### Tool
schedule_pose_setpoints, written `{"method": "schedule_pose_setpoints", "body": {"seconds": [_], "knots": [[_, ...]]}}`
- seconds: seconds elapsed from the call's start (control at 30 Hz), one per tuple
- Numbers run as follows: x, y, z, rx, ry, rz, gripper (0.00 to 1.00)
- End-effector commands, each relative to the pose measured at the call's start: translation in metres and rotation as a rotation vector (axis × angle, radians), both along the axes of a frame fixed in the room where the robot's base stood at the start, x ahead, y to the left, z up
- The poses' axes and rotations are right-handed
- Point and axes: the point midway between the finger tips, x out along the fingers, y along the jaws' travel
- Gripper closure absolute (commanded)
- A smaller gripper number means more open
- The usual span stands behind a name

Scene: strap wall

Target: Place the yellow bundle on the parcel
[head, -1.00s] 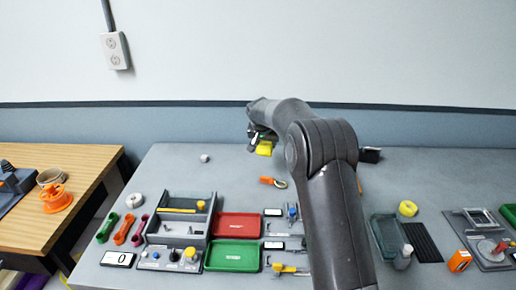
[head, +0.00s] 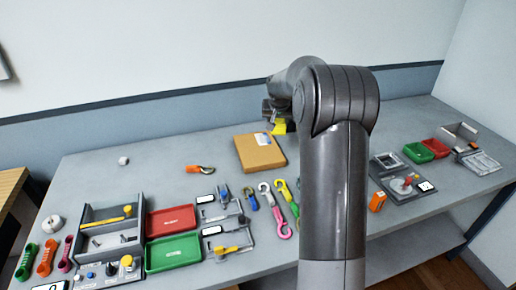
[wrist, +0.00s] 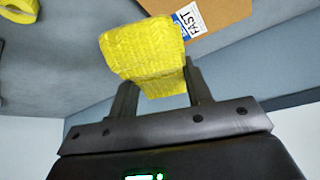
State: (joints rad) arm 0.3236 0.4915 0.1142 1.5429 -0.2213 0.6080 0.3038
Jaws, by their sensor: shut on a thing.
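The yellow bundle (wrist: 145,50) is a woven yellow roll held between the fingers of my gripper (wrist: 155,95) in the wrist view. In the head view the bundle (head: 279,127) shows just below my gripper (head: 272,112), partly hidden by my arm. The parcel (head: 259,154) is a flat brown box with a white and blue label on the grey table. The bundle appears raised above the table near the parcel's far edge.
Pink, yellow and blue hooks (head: 277,212) lie in front of the parcel. Red (head: 171,220) and green (head: 174,252) trays stand left of them. An orange hook (head: 199,169) lies left of the parcel. The table's back left is mostly clear.

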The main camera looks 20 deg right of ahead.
Motion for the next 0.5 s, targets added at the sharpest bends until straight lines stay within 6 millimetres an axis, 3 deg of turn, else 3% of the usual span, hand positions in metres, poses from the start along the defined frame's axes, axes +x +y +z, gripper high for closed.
{"method": "schedule_pose_setpoints", "body": {"seconds": [0.1, 0.23, 0.5], "knots": [[-0.013, -0.022, 0.002, 0.0, -0.003, -0.018, 0.78], [-0.015, -0.026, -0.001, -0.002, -0.004, -0.022, 0.78], [0.019, 0.015, -0.034, -0.003, -0.001, -0.018, 0.78]]}}
